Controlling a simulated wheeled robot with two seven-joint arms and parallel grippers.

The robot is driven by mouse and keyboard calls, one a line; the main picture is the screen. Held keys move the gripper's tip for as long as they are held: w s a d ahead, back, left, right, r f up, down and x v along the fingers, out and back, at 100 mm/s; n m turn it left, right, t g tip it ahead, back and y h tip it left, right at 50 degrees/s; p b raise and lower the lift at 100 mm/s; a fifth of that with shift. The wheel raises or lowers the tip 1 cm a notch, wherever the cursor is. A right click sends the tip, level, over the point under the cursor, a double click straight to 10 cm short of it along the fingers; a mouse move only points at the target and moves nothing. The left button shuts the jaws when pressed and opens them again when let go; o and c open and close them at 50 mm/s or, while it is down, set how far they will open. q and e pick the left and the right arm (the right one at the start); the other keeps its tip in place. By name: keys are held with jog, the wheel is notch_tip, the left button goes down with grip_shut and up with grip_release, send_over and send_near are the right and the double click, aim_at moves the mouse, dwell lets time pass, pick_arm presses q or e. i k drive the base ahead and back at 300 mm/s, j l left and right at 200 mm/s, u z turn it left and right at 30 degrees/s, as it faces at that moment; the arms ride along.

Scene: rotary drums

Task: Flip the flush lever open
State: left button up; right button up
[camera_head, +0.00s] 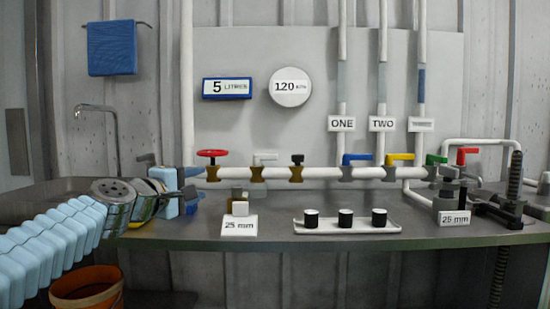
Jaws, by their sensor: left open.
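Several valves sit along a white horizontal pipe in front of the grey back panel. They include a red round handwheel (212,154), a pale grey lever (266,157), a black knob (297,159), a blue lever (356,157), a yellow lever (400,157), a green lever (436,159) and a red lever (467,151). None carries a readable flush label, so I cannot tell which is the flush lever. My left gripper (192,197) is open at the left of the bench, below and left of the handwheel, apart from the levers. My right gripper is not in view.
A white tray (347,229) with three black-and-white cylinders stands on the grey bench (270,241). A 25 mm card (239,226) lies left of it. Black hardware (500,208) stands at the right. A tap (110,130) and an orange bucket (87,288) are at the left.

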aim_at(257, 158)
jog(key=i+l, duration=0.2)
jog(key=i, duration=0.2)
jog(key=i+l, duration=0.2)
jog(key=i, duration=0.2)
jog(key=i+l, duration=0.15)
jog(key=i, duration=0.2)
